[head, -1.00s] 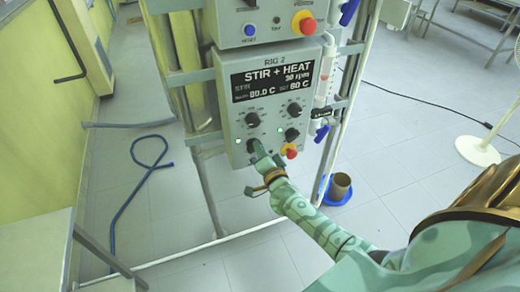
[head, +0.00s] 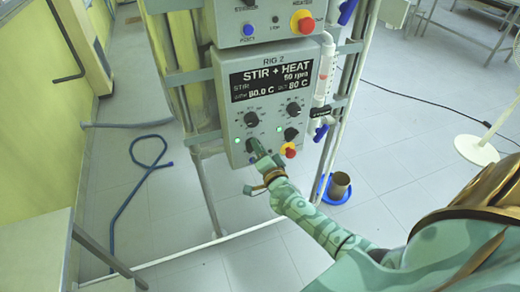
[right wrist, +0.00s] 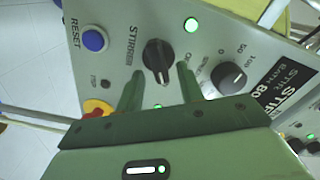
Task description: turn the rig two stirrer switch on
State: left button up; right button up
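My right gripper (right wrist: 158,84) is open, one finger on each side of the switch, with gaps between. In the head view the gripper (head: 258,152) covers most of the switch at the lower left of the panel. My left gripper is not in view.
A blue reset button (right wrist: 94,40) and a red-yellow stop button (head: 288,150) are close by. Another black switch (head: 291,134) is to the right. A second control box (head: 262,12) sits above. A brown pot (head: 340,184) stands on the floor in a blue dish.

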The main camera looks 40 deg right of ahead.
jog(key=p+v, duration=0.2)
jog(key=v, duration=1.4)
jog(key=shift+s, duration=0.2)
jog(key=shift+f, duration=0.1)
